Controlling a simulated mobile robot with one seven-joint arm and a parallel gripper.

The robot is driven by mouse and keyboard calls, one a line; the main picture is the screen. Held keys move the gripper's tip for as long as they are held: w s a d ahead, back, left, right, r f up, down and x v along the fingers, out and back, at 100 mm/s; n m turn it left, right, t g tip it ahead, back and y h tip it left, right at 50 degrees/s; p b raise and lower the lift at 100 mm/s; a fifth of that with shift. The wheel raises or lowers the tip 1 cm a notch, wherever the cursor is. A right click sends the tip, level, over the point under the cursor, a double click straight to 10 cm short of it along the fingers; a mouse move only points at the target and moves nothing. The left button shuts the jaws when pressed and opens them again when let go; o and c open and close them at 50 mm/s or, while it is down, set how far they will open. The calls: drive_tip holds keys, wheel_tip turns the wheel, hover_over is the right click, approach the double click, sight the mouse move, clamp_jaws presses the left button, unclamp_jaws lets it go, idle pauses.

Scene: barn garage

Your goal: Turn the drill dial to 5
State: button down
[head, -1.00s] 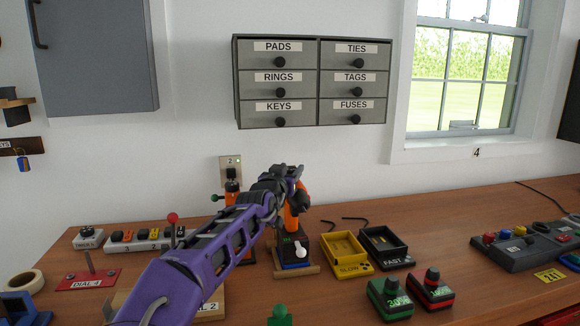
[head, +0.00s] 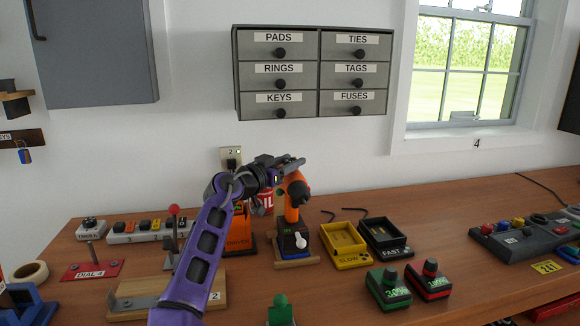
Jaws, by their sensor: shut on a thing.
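An orange and black drill (head: 293,207) stands upright in a small holder with a wooden base on the bench. My gripper (head: 291,163) is at the top of the drill, shut on its upper end. The dial and its numbers cannot be made out in this view; my gripper hides part of the drill's top.
A yellow SLOW tray (head: 347,257) and a black FAST tray (head: 392,256) lie to the right. Green (head: 388,290) and red (head: 429,283) batteries stand in front. Drawers (head: 311,72) hang above.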

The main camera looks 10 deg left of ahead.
drive_tip(key=m+h, duration=0.1)
drive_tip(key=g+h, duration=0.1)
drive_tip(key=shift+r+m+h, duration=0.2)
drive_tip(key=shift+m+h, duration=0.1)
drive_tip(key=shift+m, duration=0.1)
drive_tip(key=shift+w+m+g+h+p, duration=0.1)
drive_tip(key=shift+m+g+h+p, duration=0.6)
drive_tip(key=shift+g+h+p, duration=0.15)
drive_tip(key=shift+f+m+g+h+p, duration=0.1)
drive_tip(key=shift+m+g+h+p, duration=0.4)
drive_tip(key=shift+h, duration=0.15)
drive_tip(key=shift+c, duration=1.9)
unclamp_jaws()
drive_tip(key=v, duration=1.7)
drive_tip(key=shift+s, duration=0.3)
